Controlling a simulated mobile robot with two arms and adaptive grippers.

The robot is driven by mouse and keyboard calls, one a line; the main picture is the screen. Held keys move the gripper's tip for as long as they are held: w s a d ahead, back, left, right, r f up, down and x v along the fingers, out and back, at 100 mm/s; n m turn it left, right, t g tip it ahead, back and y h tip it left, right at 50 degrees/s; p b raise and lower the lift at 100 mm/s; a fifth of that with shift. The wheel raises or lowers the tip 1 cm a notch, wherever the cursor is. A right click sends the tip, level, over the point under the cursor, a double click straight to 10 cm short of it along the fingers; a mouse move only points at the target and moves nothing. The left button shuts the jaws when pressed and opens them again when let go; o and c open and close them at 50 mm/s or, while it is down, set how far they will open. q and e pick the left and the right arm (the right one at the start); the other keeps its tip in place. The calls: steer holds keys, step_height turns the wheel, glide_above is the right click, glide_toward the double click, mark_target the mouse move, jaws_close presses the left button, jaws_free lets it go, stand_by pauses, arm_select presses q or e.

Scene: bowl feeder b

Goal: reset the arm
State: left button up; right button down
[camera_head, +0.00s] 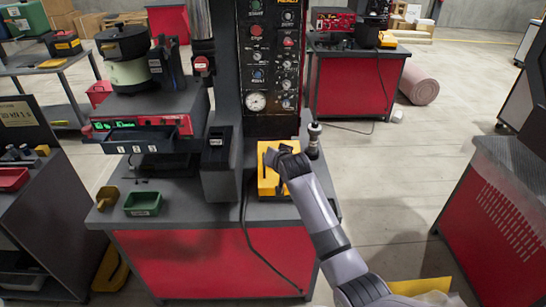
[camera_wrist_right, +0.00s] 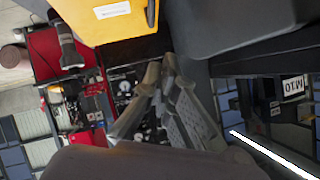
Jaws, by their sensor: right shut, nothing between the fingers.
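My right arm reaches in from the bottom right in the head view. Its gripper (camera_head: 273,153) is over or beside a yellow box (camera_head: 268,185) on the workbench. In the right wrist view the gripper (camera_wrist_right: 165,72) is shut with nothing between its fingers. The yellow box (camera_wrist_right: 108,18) shows there at the top, with a white label. I cannot tell whether the gripper touches the box. My left gripper is not in view.
A dark upright bin (camera_head: 218,170) stands left of the yellow box. A black-knobbed post (camera_head: 314,140) stands to its right. The control panel (camera_head: 270,65) rises behind. A green tray (camera_head: 143,204) lies at the bench's left. The floor (camera_head: 400,185) at right is open.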

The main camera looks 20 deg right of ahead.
steer(key=shift+v, duration=1.6)
steer(key=s+f+n+g+b, duration=0.1)
steer(key=s+f+g, duration=0.1)
steer(key=s+f, duration=0.8)
steer(key=s+f+n+g, duration=0.2)
steer(key=s+f, duration=0.1)
steer(key=f, duration=1.3)
steer(key=s+f+n+g+b, duration=0.1)
steer(key=s+f+g, duration=0.1)
steer(key=s+f, duration=0.75)
steer(key=s+f+n+g, duration=0.2)
steer(key=s+f+g, duration=0.1)
steer(key=s+f, duration=1.55)
steer(key=s+f+n+g, duration=0.1)
steer(key=s+f, duration=0.1)
steer(key=s, duration=0.9)
steer(key=s+f+n+g+b, duration=0.1)
steer(key=s+f, duration=0.2)
steer(key=s, duration=0.9)
steer(key=shift+d+f+b, duration=0.25)
steer(key=shift+f+b, duration=0.05)
steer(key=shift+s, duration=0.15)
